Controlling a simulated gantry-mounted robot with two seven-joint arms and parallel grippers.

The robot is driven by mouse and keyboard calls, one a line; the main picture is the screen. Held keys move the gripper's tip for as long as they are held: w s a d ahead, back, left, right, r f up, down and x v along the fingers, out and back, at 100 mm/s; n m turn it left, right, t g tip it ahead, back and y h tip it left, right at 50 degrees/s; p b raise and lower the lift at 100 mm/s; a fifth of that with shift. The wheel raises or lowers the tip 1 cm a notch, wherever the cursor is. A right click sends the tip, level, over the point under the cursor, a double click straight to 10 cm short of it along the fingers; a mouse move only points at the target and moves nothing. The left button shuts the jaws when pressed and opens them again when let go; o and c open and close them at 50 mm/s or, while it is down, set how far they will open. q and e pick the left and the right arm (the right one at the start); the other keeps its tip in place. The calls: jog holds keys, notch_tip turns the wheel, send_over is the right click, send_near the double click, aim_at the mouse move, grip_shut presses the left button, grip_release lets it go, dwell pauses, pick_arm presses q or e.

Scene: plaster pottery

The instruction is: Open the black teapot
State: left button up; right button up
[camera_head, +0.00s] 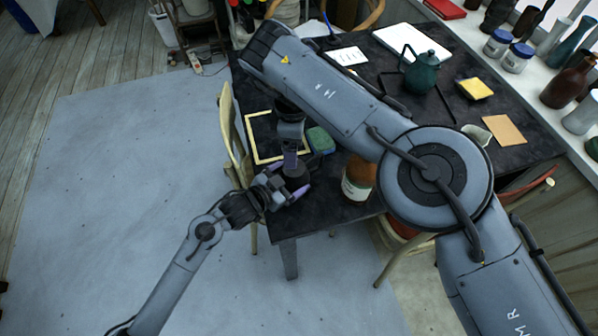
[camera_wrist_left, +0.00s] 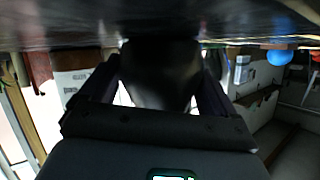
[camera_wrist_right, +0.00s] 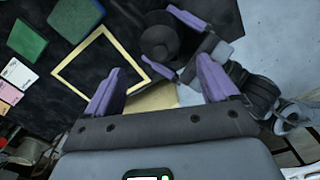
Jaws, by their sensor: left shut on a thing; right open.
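The black teapot (camera_head: 295,181) stands near the front-left corner of the dark table. In the right wrist view the teapot (camera_wrist_right: 160,42) shows from above as a dark round body with a smaller round shape on top; lid and rim are hard to tell apart. My left gripper (camera_head: 284,188) is shut on its body from the side. In the left wrist view the dark body (camera_wrist_left: 160,72) fills the space between the fingers. My right gripper (camera_wrist_right: 160,78) is open and empty, pointing down above the table close to the teapot. My right arm partly hides this area in the head view.
A yellow frame (camera_wrist_right: 100,68) and a green sponge-like block (camera_head: 320,140) lie beside the teapot. A brown jar (camera_head: 358,178) stands to its right. A green teapot (camera_head: 420,73) sits on a tray farther back. A wooden chair (camera_head: 231,130) stands against the left table edge.

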aim_at(302, 170)
pick_arm(q)
jog(key=shift+c, duration=0.6)
pick_arm(e)
jog(key=shift+c, duration=1.4)
jog(key=shift+w+d+f+n, duration=0.1)
jog(key=shift+n, duration=0.5)
jog(key=shift+w+d+n, duration=0.1)
jog(key=shift+n, duration=0.5)
jog(key=n, duration=0.3)
jog(key=s+f+n+h, duration=0.1)
jog(key=shift+a+f+t, duration=0.1)
jog(key=shift+a+t, duration=0.25)
jog(key=shift+t, duration=0.05)
jog(key=n, duration=0.2)
jog(key=shift+s+a+n, duration=0.2)
jog(key=shift+s+n, duration=0.15)
jog(key=shift+n, duration=0.05)
notch_tip(302, 170, up, 5)
jog(key=s+n+t, duration=0.2)
jog(key=n, duration=0.5)
jog(key=x, duration=1.1)
jog(key=shift+w+f, duration=0.3)
